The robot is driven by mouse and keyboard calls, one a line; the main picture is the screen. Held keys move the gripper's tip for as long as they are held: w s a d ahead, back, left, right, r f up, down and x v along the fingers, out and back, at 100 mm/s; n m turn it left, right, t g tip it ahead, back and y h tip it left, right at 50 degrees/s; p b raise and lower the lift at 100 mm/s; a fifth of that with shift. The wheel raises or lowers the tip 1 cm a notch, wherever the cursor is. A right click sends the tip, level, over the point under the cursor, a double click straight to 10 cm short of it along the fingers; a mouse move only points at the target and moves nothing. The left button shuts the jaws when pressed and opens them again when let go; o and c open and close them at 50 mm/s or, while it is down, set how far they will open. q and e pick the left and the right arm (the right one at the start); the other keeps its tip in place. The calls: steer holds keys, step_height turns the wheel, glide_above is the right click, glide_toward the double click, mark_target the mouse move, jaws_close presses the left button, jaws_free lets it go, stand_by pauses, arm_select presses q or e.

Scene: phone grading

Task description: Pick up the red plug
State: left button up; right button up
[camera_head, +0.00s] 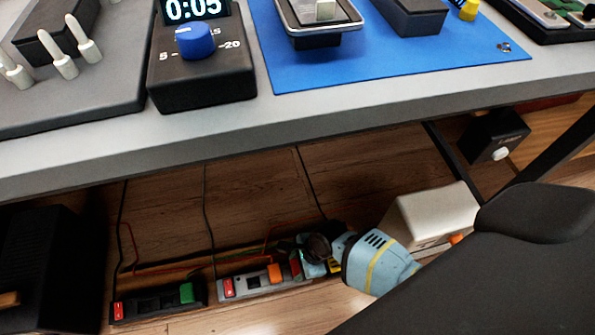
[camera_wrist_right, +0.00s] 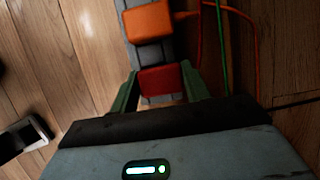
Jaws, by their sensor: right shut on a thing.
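The red plug (camera_wrist_right: 162,80) sits between the green fingertips of my right gripper (camera_wrist_right: 160,90) in the wrist view, and the fingers are shut on it. In the head view my right gripper (camera_head: 308,264) reaches down to the right end of a power strip (camera_head: 252,284) on the floor, and mostly hides the red plug. I cannot tell whether the plug is still seated in the strip. My left gripper is not in view.
An orange plug (camera_wrist_right: 148,22) is in the same strip, close to the red plug. A second strip (camera_head: 157,303) with a green plug (camera_head: 187,293) lies to the left. Thin cables run across the floor. The table (camera_head: 200,136) overhangs the strips.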

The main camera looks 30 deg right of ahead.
mark_target(297, 266)
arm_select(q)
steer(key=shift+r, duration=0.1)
arm_select(e)
steer(key=shift+r, duration=0.15)
